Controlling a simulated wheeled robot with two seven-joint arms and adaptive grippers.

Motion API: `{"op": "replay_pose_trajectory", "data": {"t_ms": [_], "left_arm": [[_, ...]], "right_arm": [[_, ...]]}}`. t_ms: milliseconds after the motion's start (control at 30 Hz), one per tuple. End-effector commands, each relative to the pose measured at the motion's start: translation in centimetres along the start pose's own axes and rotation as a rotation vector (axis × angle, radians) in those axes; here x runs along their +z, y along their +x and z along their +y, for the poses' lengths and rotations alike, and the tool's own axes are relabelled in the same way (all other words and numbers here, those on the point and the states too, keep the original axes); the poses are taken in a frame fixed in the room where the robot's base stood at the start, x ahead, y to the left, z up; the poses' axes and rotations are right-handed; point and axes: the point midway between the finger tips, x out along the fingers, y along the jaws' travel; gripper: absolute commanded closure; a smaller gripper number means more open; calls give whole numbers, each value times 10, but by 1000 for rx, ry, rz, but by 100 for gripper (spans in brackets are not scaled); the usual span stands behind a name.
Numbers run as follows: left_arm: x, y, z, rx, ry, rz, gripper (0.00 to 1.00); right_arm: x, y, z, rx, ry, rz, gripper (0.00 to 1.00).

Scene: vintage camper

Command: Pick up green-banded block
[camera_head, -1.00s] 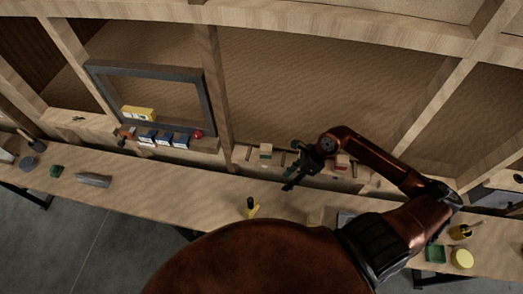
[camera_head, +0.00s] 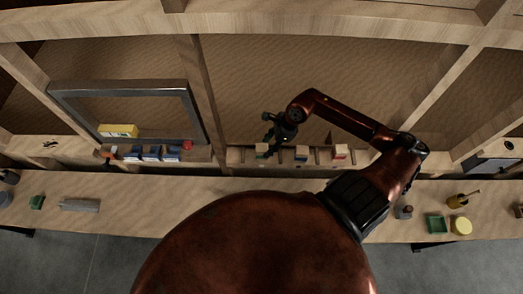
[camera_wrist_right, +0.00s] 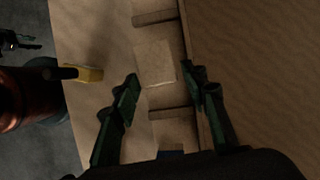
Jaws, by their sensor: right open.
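The green-banded block (camera_head: 261,149) stands in the left part of a wooden rack on the back of the counter. It is pale with a green band. My right gripper (camera_head: 268,147) is just over it and partly covers it. In the right wrist view the pale top of a block (camera_wrist_right: 153,61), which looks like this one, lies beyond and between the open fingers of my right gripper (camera_wrist_right: 160,82). The fingers hold nothing. A dark jointed part (camera_wrist_right: 18,41) at the left edge there looks like my left gripper; its fingers are unclear.
A blue-banded block (camera_head: 301,153) and a red-banded block (camera_head: 340,152) stand further right in the rack, between thin dividers. A yellow item with a black handle (camera_wrist_right: 88,73) lies on the counter. Blue boxes (camera_head: 152,153) stand left, below a grey frame (camera_head: 188,88).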

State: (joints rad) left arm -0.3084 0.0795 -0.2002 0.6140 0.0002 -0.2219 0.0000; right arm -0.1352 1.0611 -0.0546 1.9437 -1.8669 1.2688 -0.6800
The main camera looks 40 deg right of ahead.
Motion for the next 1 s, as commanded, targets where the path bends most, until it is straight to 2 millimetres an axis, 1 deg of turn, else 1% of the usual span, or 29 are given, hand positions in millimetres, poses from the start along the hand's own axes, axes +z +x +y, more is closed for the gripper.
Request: {"op": "replay_pose_trajectory", "data": {"t_ms": [67,167,300,400,500,667,1000], "left_arm": [[5,-6,0,0,-1,-7,63],[5,-13,0,0,-1,-7,63],[-8,-18,-1,-1,1,8,63],[-20,-20,-2,-2,4,24,63],[-27,-20,-3,-2,5,33,63],[-25,-19,-3,-2,5,30,63],[-11,-19,-2,-1,2,12,63]], "right_arm": [[4,6,1,1,0,-4,59],[7,18,2,2,1,-5,59],[6,38,2,0,3,-3,59],[5,46,2,-1,2,-2,59],[4,49,2,-3,1,-1,59],[4,49,2,-3,1,0,59],[3,49,2,-2,2,0,83]]}}
